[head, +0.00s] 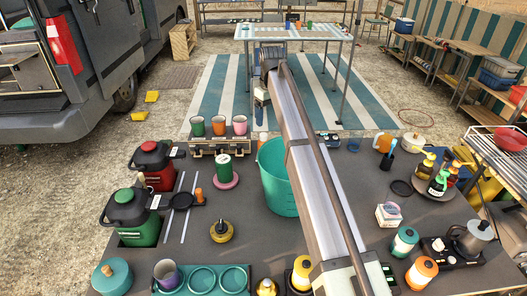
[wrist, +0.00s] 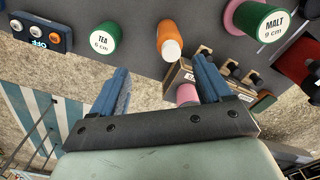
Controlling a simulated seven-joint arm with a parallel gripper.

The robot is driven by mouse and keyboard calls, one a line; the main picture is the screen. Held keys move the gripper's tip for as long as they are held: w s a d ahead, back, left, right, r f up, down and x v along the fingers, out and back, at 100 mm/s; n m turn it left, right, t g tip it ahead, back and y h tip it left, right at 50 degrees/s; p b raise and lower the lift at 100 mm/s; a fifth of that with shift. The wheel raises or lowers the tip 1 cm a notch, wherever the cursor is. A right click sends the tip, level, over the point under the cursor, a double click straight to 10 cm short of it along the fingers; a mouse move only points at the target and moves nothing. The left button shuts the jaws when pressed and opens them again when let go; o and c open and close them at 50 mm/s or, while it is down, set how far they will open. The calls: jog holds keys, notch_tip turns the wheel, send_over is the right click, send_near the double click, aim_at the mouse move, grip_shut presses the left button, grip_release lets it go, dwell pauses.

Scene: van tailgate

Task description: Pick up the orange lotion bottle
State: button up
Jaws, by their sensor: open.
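The orange lotion bottle (wrist: 169,32) shows in the wrist view at the top middle, with its pale cap facing the camera. It stands on the dark table top near its edge, between a green TEA can (wrist: 101,34) and a green MALT can (wrist: 262,20). My gripper (wrist: 160,67) is open, its two blue fingers spread and apart from the bottle. The bottle appears beyond the fingertips, within the gap between them in the picture. Nothing is held.
A teal bucket (head: 275,178) stands beside my arm. A rack with several cups (head: 219,142) stands left along the far edge, and the MALT can (head: 222,166) sits on a pink disc. A small box marked OFF (wrist: 42,32) lies beyond the TEA can.

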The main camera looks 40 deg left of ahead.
aim_at(265, 135)
jog(key=shift+s+a, duration=0.4)
jog(key=shift+s, duration=0.35)
jog(key=shift+f, duration=0.25)
notch_tip(265, 135, down, 7)
jog(key=shift+f, duration=0.15)
jog(key=shift+a+f, duration=0.15)
jog(key=shift+f, duration=1.3)
jog(key=shift+a+f, duration=0.15)
jog(key=shift+f, duration=1.3)
jog(key=shift+c, duration=0.2)
jog(key=c, duration=1.2)
jog(key=shift+r, duration=0.15)
